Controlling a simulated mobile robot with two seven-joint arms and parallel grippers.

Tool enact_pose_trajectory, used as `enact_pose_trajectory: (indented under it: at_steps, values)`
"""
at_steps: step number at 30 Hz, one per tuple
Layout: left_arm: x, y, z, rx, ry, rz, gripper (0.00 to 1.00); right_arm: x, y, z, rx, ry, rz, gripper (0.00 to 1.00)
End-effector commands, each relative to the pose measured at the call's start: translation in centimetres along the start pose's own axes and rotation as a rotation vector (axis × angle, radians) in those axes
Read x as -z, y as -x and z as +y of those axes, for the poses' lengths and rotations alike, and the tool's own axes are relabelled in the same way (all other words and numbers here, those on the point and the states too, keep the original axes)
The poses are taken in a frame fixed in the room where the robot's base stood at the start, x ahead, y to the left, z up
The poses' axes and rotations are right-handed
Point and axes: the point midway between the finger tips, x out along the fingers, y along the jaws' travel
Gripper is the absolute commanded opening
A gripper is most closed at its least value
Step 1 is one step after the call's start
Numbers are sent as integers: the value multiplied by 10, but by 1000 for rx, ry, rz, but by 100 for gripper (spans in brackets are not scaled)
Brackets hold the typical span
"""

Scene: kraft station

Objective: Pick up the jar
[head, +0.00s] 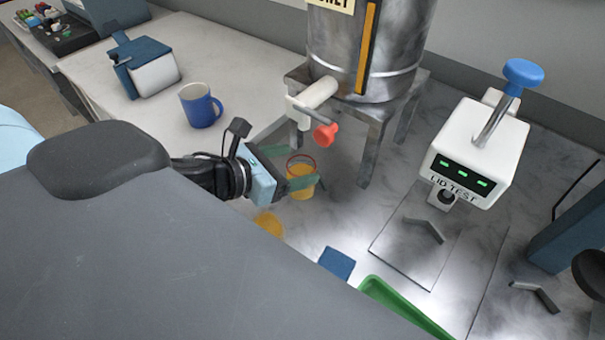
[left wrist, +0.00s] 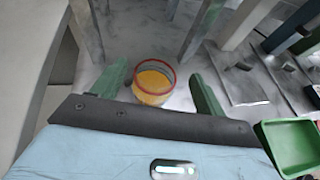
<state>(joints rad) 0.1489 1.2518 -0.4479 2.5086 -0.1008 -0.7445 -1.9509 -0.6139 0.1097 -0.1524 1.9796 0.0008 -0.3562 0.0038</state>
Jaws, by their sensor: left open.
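The jar (head: 301,180) is a small clear cup with a red rim and yellow-orange contents. It stands upright on the grey marbled counter, in front of the metal dispenser's stand. My left gripper (head: 303,168) is open, and a green finger overlaps the jar in the head view. In the left wrist view the jar (left wrist: 152,84) shows between the two spread green fingers (left wrist: 165,72), nearer the left one. No contact shows, and I cannot tell how deep it sits between them. The dark palm edge hides its lowest part. My right gripper is not in view.
A metal dispenser (head: 335,50) with a red-ended tap (head: 325,134) stands close behind. A white lid tester (head: 475,150) is at right. A blue mug (head: 203,107) is on the white table. A yellow object (head: 268,223), blue block (head: 337,263) and green tray (head: 405,307) lie nearer.

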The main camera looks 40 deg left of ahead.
Motion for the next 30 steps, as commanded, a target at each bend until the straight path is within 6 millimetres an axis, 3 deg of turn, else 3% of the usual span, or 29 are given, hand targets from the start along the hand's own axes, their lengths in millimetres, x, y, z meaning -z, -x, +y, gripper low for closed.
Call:
enact_pose_trajectory:
  at_steps: [12,23,30]
  values:
    - [0,-43,4,-2,3,-4,73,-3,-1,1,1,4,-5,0]
    - [1,-51,3,0,0,-1,73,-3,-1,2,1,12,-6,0]
    - [1,-51,3,0,0,-1,45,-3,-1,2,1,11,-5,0]
